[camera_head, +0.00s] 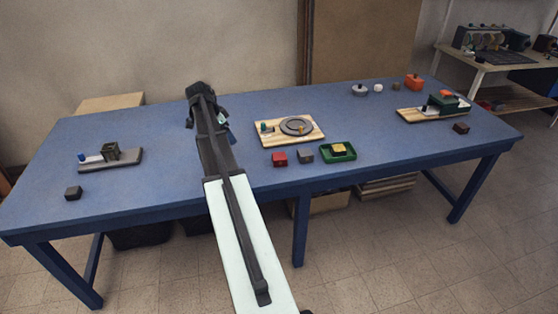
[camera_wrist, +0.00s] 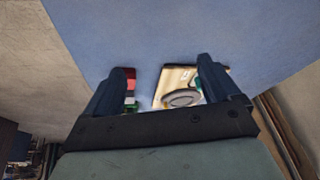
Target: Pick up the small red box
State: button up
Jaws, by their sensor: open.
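The small red box (camera_head: 280,159) sits on the blue table (camera_head: 360,190) near its front edge, left of a dark grey box and in front of a wooden board. My gripper (camera_wrist: 163,66) is open in the wrist view, with nothing held between its fingers. In the head view my arm reaches over the table left of the red box, and its dark end is well apart from the box. In the wrist view a red patch (camera_wrist: 130,80) shows beside the left finger, partly hidden; I cannot tell whether it is the small red box.
The dark grey box (camera_head: 305,156) and a green tray (camera_head: 338,151) with a yellow block stand right of the red box. The wooden board (camera_head: 290,139) bears a grey plate. Another board (camera_head: 116,160) and a dark box (camera_head: 73,193) are at the left.

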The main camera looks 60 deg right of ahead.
jog(key=s+d+m+g+y, duration=0.2)
jog(key=s+d+m, duration=0.4)
jog(key=s, duration=0.8)
jog(key=n, duration=0.1)
send_near(279, 156)
jog(key=x, duration=0.5)
jog(key=shift+s+r, duration=0.1)
jog(key=shift+s, duration=0.05)
jog(key=shift+x, duration=2.65)
jog(key=c, duration=1.1)
jog(key=shift+o, duration=0.2)
